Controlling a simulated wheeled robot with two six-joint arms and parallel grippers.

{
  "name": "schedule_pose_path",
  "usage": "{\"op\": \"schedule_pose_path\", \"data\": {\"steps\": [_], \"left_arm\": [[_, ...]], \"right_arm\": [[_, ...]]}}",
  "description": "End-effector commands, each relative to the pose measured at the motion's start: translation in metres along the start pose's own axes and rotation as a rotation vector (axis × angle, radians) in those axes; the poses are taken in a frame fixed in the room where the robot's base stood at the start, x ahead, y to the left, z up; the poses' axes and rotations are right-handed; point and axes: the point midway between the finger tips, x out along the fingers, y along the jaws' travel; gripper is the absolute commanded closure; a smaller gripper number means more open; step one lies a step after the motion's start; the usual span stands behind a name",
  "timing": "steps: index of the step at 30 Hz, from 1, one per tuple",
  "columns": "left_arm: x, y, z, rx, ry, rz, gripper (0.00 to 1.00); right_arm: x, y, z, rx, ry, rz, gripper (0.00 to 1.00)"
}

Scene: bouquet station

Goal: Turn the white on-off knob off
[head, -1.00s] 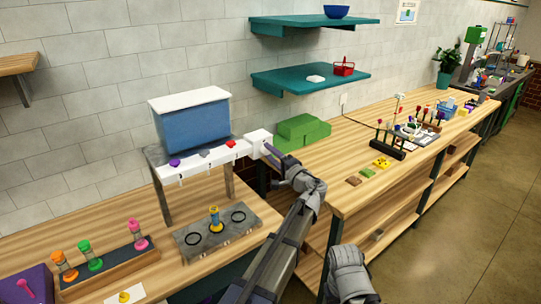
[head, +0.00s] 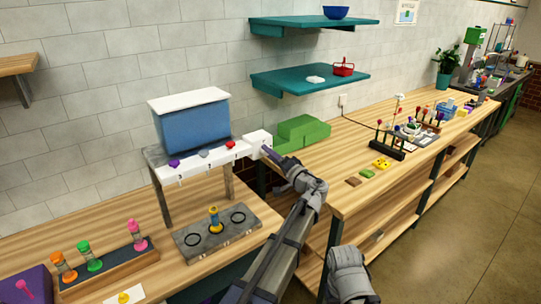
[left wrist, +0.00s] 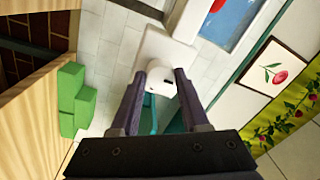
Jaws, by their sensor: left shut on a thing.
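The white on-off knob (left wrist: 160,80) is a short round cylinder with a small black mark. It sits on the face of a white box (head: 258,138) at the right end of the dispenser's white rail. My left gripper (head: 268,152) reaches it from the front right. In the left wrist view its two dark fingers (left wrist: 157,76) stand on either side of the knob, shut on it. In the head view the gripper hides most of the knob.
A blue tank (head: 193,125) with a white lid stands on the grey dispenser stand left of the box. Green blocks (head: 303,130) lie behind the gripper on the wooden bench. A teal shelf (head: 300,80) hangs above. A grey holder (head: 215,240) stands below.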

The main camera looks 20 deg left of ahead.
Motion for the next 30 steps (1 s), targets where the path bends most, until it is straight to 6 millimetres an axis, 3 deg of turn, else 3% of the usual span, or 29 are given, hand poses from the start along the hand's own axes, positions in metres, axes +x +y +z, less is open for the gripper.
{"op": "schedule_pose_path", "data": {"steps": [5, 6, 14, 23, 30], "left_arm": [[-0.001, 0.001, 0.001, -0.003, -0.002, 0.003, 1.0], [-0.001, 0.001, 0.001, -0.003, -0.002, 0.003, 0.54], [0.0, 0.0, 0.001, -0.001, -0.001, 0.002, 0.25], [-0.004, 0.0, 0.0, 0.0, 0.001, 0.002, 0.25], [-0.041, 0.001, 0.001, -0.001, 0.002, 0.003, 0.25]], "right_arm": [[0.0, 0.0, 0.0, 0.0, 0.0, 0.0, 1.0], [0.0, 0.0, 0.0, 0.0, 0.0, 0.0, 1.0], [0.0, 0.0, 0.0, 0.0, 0.0, 0.0, 1.0], [0.001, 0.0, 0.0, 0.0, 0.0, 0.0, 1.0], [0.004, 0.0, 0.0, 0.0, 0.0, 0.0, 1.0]]}}
